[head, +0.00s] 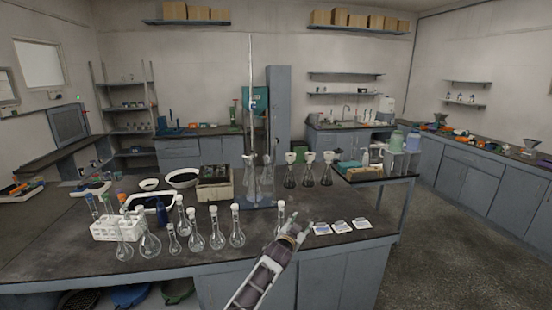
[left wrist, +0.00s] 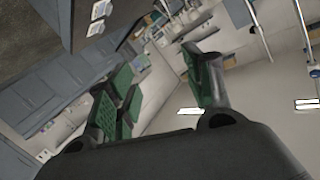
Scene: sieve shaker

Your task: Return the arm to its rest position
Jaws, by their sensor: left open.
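My left arm (head: 262,280) reaches up from the bottom of the head view to the front edge of the dark bench (head: 185,257). My left gripper (head: 301,229) is near that edge, left of the small white cards. In the left wrist view the gripper (left wrist: 160,92) has its green-padded fingers spread apart, with nothing between them. The wrist camera is tilted and looks across the room. My right gripper is in neither view.
Several stoppered glass flasks (head: 237,236) stand left of my gripper, one (head: 280,212) close to it. White cards (head: 341,227) lie to its right. A stand (head: 251,120) with glassware rises behind. A white tube rack (head: 117,229) is at left. Open floor (head: 440,240) lies right of the bench.

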